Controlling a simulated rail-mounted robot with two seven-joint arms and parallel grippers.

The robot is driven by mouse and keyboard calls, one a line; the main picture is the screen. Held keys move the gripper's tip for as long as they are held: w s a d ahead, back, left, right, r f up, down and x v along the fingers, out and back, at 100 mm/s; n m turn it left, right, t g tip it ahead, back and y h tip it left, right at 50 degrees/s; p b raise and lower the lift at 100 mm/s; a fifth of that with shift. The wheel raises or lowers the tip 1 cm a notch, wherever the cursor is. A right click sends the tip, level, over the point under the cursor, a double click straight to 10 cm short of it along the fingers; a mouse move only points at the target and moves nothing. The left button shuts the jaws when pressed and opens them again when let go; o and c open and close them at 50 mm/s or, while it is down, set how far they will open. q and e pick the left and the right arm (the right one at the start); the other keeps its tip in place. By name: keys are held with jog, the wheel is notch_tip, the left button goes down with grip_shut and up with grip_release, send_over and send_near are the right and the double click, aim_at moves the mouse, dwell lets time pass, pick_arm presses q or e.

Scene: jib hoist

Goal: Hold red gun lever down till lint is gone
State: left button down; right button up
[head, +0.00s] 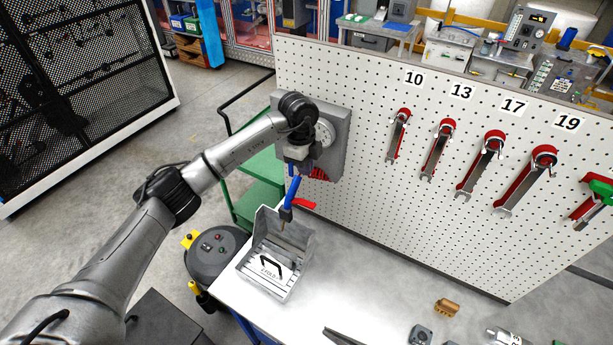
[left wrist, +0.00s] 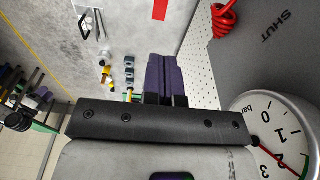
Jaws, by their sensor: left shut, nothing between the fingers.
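A blue air gun (head: 292,189) with a red lever (head: 303,203) points its nozzle down at the left end of the bench. Below it is a grey open box (head: 265,220) holding a slatted insert (head: 262,267) with a black handle. I cannot make out any lint. My left gripper (head: 292,171) is just above the gun's upper end; whether it touches is unclear. In the left wrist view its two dark fingers (left wrist: 160,77) are shut together, with nothing between them. A red strip (left wrist: 160,9), possibly the lever, shows beyond. My right gripper is out of view.
A pegboard (head: 375,190) with several wrenches stands behind the bench. A gauge (left wrist: 280,135) and red coiled hose (left wrist: 227,18) are close beside my left gripper. A dark round canister (head: 217,257) stands left of the bench (head: 340,285), whose middle is clear.

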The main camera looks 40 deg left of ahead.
aim_at(310, 204)
pick_arm(q)
jog(key=f+p, duration=0.1)
jog(key=f, duration=0.2)
jog(key=d+f, duration=0.1)
jog(key=f, duration=0.3)
jog(key=f+p, duration=0.1)
jog(key=f, duration=0.3)
jog(key=shift+d+p, duration=0.15)
jog(key=shift+p, duration=0.15)
jog(key=shift+f, duration=0.7)
jog(key=shift+w, duration=0.1)
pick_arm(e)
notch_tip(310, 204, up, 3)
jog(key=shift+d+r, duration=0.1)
